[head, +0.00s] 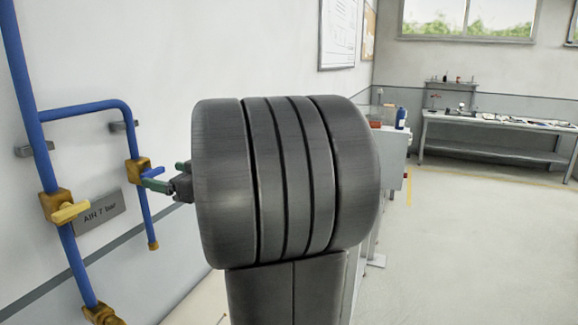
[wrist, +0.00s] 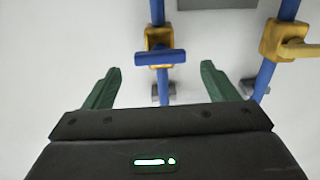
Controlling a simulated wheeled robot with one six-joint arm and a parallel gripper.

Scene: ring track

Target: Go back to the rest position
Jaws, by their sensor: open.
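My gripper (wrist: 158,88) is open, its two green fingers apart with nothing between them at their tips. In the wrist view a blue valve handle (wrist: 160,57) on a brass valve lies just beyond and between the fingertips. In the head view my gripper (head: 168,178) shows at the left of my large dark arm link, close to the brass valve (head: 138,170) with its blue handle (head: 153,173). The picture does not clearly show whether the fingers touch the handle. Most of my arm behind the gripper is hidden by the dark link.
Blue pipes (head: 45,155) run along the left wall, with a second brass valve with a yellow handle (head: 70,212) and an "AIR 7 bar" sign (head: 100,213). A cabinet with a blue bottle (head: 401,117) stands behind my arm. A workbench (head: 500,132) stands far right; the floor before it is clear.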

